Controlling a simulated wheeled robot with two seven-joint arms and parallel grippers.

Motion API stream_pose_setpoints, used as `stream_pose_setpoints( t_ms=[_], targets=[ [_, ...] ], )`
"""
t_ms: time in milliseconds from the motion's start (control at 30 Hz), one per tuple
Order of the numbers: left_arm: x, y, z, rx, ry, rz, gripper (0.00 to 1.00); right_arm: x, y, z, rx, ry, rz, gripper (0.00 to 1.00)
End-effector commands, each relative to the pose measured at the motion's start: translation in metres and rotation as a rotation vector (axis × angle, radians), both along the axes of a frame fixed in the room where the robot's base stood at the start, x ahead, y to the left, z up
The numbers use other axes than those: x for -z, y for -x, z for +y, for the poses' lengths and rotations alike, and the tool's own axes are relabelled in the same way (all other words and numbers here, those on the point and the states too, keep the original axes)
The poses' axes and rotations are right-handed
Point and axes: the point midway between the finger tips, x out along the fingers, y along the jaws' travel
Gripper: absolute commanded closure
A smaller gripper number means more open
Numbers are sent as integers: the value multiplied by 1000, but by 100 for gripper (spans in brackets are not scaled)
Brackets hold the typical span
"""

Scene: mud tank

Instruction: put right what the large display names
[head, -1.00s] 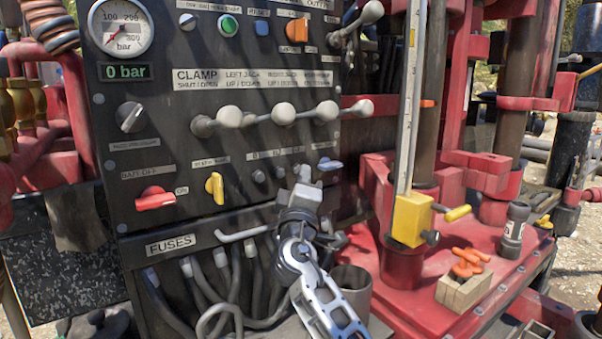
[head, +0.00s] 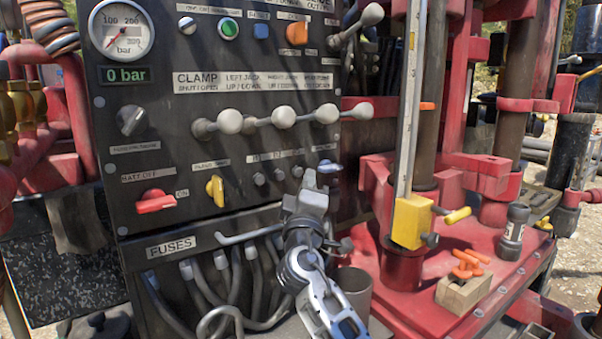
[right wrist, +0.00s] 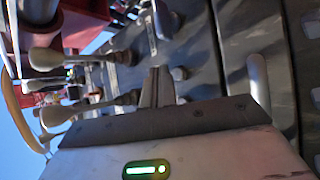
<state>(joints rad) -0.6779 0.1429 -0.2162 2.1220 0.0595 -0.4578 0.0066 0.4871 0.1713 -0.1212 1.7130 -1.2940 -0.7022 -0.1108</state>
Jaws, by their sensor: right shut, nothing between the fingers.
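My right gripper (head: 309,181) is shut and empty in front of the lower right of the black control panel (head: 150,90). Its fingertips are close to a row of small round knobs (head: 279,175) and a blue-tipped lever (head: 328,166); I cannot tell whether they touch anything. In the right wrist view the closed fingers (right wrist: 157,86) point at the panel, beside a small knob (right wrist: 180,73). The panel has a red battery switch (head: 155,203), a yellow rotary switch (head: 215,190) and a small green-lit readout (head: 125,74) showing "0 bar". No large display is recognisable. My left gripper is out of view.
Several grey-knobbed levers (head: 283,115) stick out above my right gripper. Grey cables (head: 230,285) hang under the fuses label (head: 171,245). A yellow block on a mast (head: 411,220), a wooden box with orange pieces (head: 462,293) and a dark cylinder (head: 513,231) stand at right.

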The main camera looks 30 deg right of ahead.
Motion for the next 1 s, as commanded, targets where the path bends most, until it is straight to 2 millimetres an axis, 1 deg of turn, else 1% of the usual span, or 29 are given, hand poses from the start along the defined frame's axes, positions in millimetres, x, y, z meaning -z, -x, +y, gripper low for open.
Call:
stream_pose_setpoints(
  t_ms=[167, 267, 600, 700, 800, 1000],
  targets=[
    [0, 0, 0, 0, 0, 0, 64, 0, 0, 0, 0, 0, 0, 100],
    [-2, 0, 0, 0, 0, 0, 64, 0, 6, -1, 0, 0, 0, 100],
    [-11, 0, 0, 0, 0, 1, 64, 0, 39, -4, 1, -1, 1, 100],
    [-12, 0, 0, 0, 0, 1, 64, 0, 46, -4, 0, 0, 1, 100],
    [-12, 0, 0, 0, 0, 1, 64, 0, 50, -4, 0, 1, 1, 100],
    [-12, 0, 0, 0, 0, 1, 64, 0, 50, -4, 0, 1, 1, 100]
  ],
)
